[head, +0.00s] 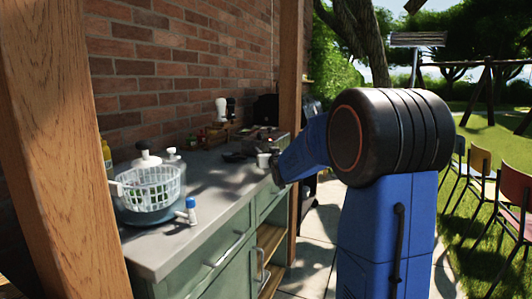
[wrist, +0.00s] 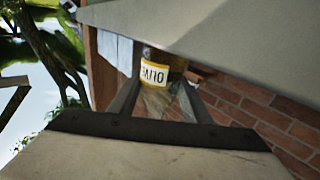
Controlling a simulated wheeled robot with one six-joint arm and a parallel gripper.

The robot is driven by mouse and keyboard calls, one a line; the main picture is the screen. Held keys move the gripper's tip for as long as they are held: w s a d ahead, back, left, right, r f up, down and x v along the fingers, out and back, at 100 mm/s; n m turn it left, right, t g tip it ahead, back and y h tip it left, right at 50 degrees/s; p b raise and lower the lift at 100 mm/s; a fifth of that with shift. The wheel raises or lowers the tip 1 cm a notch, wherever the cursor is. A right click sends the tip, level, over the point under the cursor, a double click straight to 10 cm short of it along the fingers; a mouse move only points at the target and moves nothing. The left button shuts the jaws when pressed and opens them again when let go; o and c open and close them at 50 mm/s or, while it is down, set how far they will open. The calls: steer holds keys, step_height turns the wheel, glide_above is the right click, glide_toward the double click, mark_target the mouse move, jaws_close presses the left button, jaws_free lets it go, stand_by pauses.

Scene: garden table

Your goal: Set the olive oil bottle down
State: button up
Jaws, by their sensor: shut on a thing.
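The olive oil bottle (wrist: 155,73) shows in the wrist view as a dark amber bottle with a white and yellow label. My gripper (wrist: 161,100) is shut on it, with one finger on each side. The wrist picture is steeply turned, with the grey counter surface (wrist: 225,28) along its top. The bottle overlaps the counter's edge in that view; I cannot tell whether they touch. In the head view my arm reaches left to the far part of the counter (head: 150,262). The held bottle and the fingertips are hidden there.
A white mug (head: 263,160) stands close to my arm's end. A salad spinner with a white basket (head: 152,190) and a small blue-capped shaker (head: 191,211) stand nearer. A yellow bottle (head: 107,154) is at the left. The counter's middle (head: 215,178) is clear. A wooden post (head: 292,80) stands behind.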

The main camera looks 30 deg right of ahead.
steer(key=o, duration=1.3)
steer(key=shift+c, duration=0.2)
steer(key=shift+s, duration=0.15)
steer(key=v, duration=1.1)
steer(key=shift+s, duration=0.35)
